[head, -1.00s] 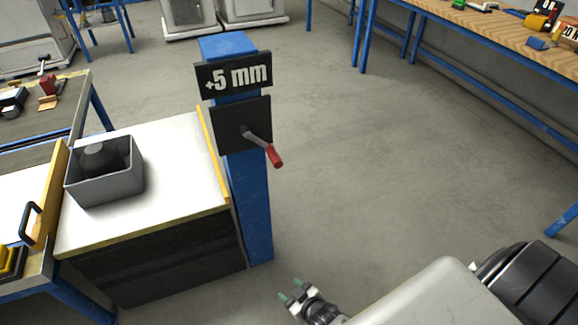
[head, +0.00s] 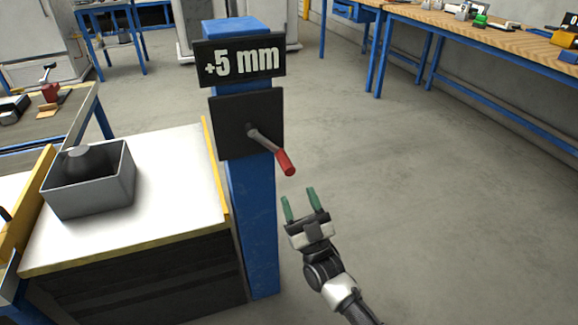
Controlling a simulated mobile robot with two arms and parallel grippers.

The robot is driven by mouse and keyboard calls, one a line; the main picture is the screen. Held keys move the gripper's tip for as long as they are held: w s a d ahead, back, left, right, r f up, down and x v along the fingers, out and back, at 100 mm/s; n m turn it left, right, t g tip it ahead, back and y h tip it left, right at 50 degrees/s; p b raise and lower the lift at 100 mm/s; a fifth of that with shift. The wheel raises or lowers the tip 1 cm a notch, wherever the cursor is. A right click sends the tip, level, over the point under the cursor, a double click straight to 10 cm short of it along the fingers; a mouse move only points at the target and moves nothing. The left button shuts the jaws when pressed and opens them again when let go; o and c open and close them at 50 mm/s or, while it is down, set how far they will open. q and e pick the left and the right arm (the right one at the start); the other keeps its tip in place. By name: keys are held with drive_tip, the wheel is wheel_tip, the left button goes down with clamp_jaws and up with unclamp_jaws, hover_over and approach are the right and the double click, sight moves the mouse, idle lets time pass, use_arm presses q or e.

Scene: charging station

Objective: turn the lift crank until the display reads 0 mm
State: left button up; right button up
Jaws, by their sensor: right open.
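The lift crank (head: 271,150) sticks out from a dark plate on the blue post, with its red handle (head: 286,163) pointing down to the right. The display (head: 241,61) above it reads +5 mm. My right gripper (head: 299,205) is open and empty, its green-tipped fingers pointing up, a little below the red handle and apart from it. My left gripper is not in view.
The blue post (head: 252,220) stands at the right end of a white-topped lift table (head: 165,190) with yellow edges. A grey bin (head: 92,190) with a dark rounded object sits on it. A wooden workbench (head: 490,35) stands at the back right. The floor right of the post is clear.

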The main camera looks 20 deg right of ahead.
sight(285, 165)
drive_tip(key=x, duration=0.8)
drive_tip(key=shift+w+a+r, duration=0.1)
drive_tip(key=shift+w+r, duration=0.05)
drive_tip(key=shift+w, duration=0.15)
clamp_jaws()
